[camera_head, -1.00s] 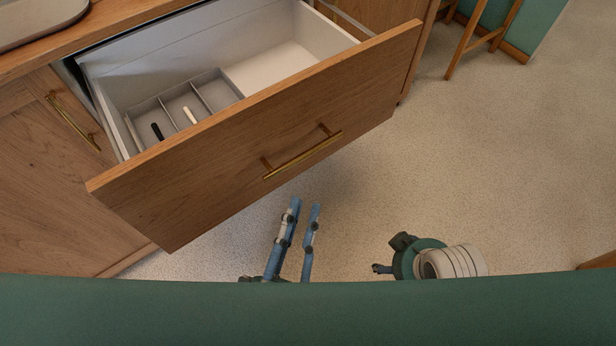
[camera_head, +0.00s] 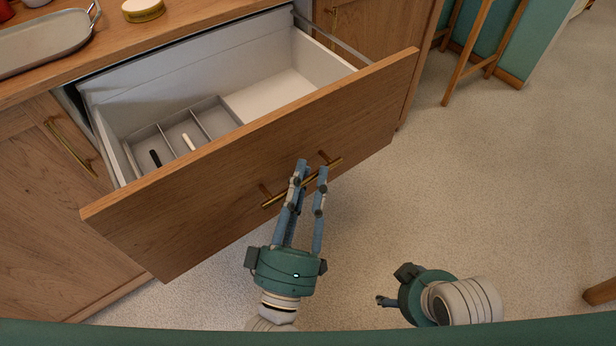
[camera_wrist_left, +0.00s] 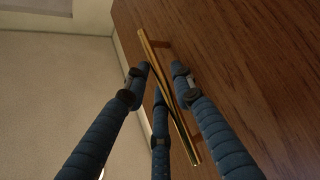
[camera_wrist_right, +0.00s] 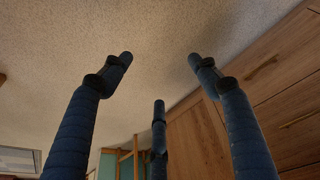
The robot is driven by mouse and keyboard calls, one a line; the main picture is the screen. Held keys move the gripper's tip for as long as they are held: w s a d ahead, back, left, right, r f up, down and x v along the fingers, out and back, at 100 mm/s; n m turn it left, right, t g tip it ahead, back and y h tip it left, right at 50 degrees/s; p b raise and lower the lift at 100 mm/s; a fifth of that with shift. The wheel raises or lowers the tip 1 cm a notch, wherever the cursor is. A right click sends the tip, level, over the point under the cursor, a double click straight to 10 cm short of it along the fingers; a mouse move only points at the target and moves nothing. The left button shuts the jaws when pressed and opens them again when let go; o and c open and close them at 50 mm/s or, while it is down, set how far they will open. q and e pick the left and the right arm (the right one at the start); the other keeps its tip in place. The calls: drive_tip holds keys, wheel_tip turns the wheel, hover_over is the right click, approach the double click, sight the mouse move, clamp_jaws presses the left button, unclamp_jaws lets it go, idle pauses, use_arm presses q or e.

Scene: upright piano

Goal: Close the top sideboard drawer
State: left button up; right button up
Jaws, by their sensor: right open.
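The top sideboard drawer (camera_head: 245,165) is pulled far out, with a wooden front and white inside. Its brass bar handle (camera_head: 300,185) runs across the front and also shows in the left wrist view (camera_wrist_left: 170,100). My left gripper (camera_head: 312,170) is at the handle, fingers pointing at the drawer front. In the left wrist view its fingertips (camera_wrist_left: 160,68) lie on either side of the bar with a gap between them; contact is unclear. My right gripper (camera_head: 384,300) is low at the right, away from the drawer; its fingers (camera_wrist_right: 160,58) are spread and empty.
A grey divided tray (camera_head: 185,130) with a black and a white item lies in the drawer. The sideboard top (camera_head: 180,25) holds a metal tray (camera_head: 45,42) and a yellow tin (camera_head: 143,10). A wooden stool (camera_head: 485,50) stands at the back right.

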use_arm(q)
clamp_jaws()
drive_tip(key=shift+w, duration=0.1)
